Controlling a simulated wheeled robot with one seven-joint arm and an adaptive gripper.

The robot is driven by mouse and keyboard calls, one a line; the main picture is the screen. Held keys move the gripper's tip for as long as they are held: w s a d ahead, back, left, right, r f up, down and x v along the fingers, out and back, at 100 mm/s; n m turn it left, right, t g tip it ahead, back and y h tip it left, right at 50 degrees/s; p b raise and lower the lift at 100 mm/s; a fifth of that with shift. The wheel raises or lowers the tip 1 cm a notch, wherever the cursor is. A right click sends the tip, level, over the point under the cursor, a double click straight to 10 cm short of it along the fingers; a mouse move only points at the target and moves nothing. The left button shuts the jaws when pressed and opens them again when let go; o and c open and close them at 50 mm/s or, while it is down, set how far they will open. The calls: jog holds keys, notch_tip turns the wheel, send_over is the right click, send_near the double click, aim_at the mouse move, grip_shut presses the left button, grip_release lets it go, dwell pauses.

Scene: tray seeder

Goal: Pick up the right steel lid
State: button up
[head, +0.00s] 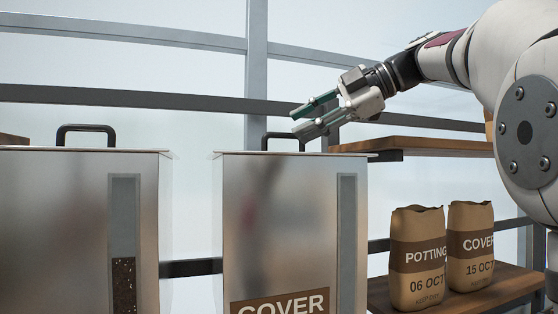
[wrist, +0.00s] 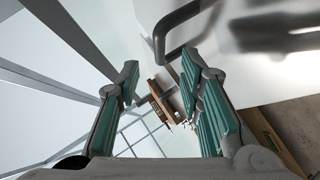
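The right steel lid (head: 240,153) lies flat on the right steel bin, with a dark arched handle (head: 268,139) on top. My gripper (head: 296,121) is open and empty, its green-padded fingers pointing left just above the handle's right side in the head view. In the wrist view, the open fingers (wrist: 159,72) have a clear gap between them. The dark handle (wrist: 172,24) shows just beyond the right fingertip, outside the gap, and the pale lid surface (wrist: 225,70) lies behind it. I cannot tell whether finger and handle touch.
A second lidded steel bin (head: 60,220) with its own dark handle (head: 86,130) stands at left. The right bin (head: 265,230) has a "COVER" label. Wooden shelves (head: 410,146) are at right, the lower holding two paper bags (head: 417,275). Metal rails run behind.

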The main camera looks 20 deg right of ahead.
aim_at(279, 134)
jog(key=p+x, duration=0.1)
jog(key=x, duration=0.2)
jog(key=shift+a, duration=0.4)
jog(key=shift+w+a+f, duration=0.3)
jog(key=shift+w+a, duration=0.1)
jog(key=shift+w, duration=0.05)
grip_shut()
